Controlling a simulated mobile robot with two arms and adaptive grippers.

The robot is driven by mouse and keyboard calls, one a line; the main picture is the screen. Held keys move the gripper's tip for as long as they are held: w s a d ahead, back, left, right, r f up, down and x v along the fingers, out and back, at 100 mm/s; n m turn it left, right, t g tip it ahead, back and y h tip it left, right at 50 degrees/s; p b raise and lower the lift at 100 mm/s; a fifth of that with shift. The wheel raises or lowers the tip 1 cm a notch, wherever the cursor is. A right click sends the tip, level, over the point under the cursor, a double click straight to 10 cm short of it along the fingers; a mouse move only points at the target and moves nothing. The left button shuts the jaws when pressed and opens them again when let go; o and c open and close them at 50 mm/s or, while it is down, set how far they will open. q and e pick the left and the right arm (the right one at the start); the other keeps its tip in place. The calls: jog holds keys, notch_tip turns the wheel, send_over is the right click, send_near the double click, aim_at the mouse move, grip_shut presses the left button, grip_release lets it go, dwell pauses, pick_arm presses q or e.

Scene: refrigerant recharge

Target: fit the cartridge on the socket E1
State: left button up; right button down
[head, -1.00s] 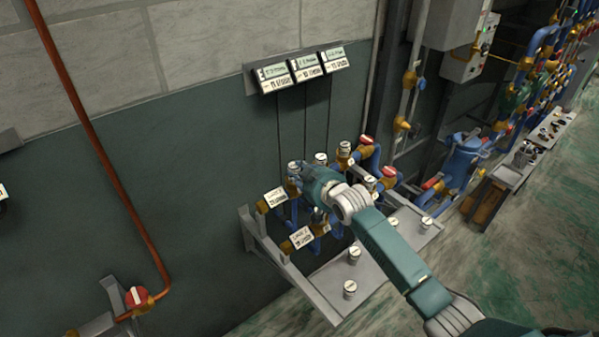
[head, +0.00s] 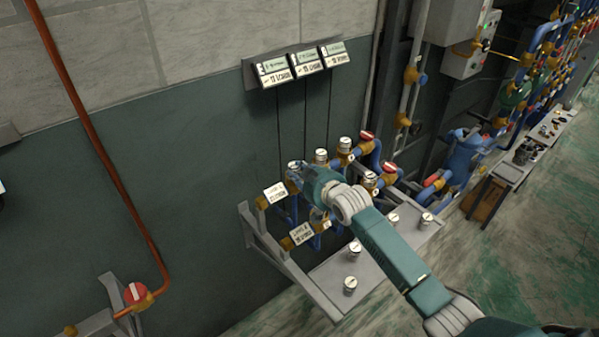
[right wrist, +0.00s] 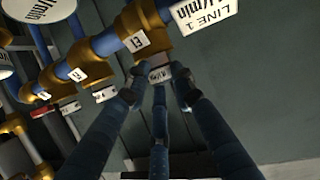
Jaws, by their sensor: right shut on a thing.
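My right gripper (head: 297,178) reaches the left end of the piping rack. In the right wrist view, its fingers (right wrist: 158,80) are shut on the cartridge (right wrist: 160,74), a small part with a pale label. The cartridge lies in line with the brass socket (right wrist: 150,22), whose tag reads like E1, and it seems to touch it. I cannot tell whether it is seated. In the head view, a white-capped part (head: 295,166) shows just above the fingertips, probably this cartridge. My left gripper is not in view.
Other white-capped cartridges stand on the grey tray (head: 322,279), such as one in front (head: 350,285). More capped fittings (head: 320,156) and blue pipes with red-handled valves stand right of the gripper. Three displays (head: 303,66) hang above. The LINE 1 plate (right wrist: 205,10) is close to the fingers.

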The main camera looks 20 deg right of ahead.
jog(key=shift+s+f, duration=0.1)
jog(key=shift+f, duration=0.15)
jog(key=c, duration=1.4)
grip_release()
jog(key=shift+f, duration=0.1)
jog(key=v, duration=1.2)
notch_tip(320, 180, up, 6)
jog(key=p, duration=0.6)
jog(key=shift+p, duration=0.35)
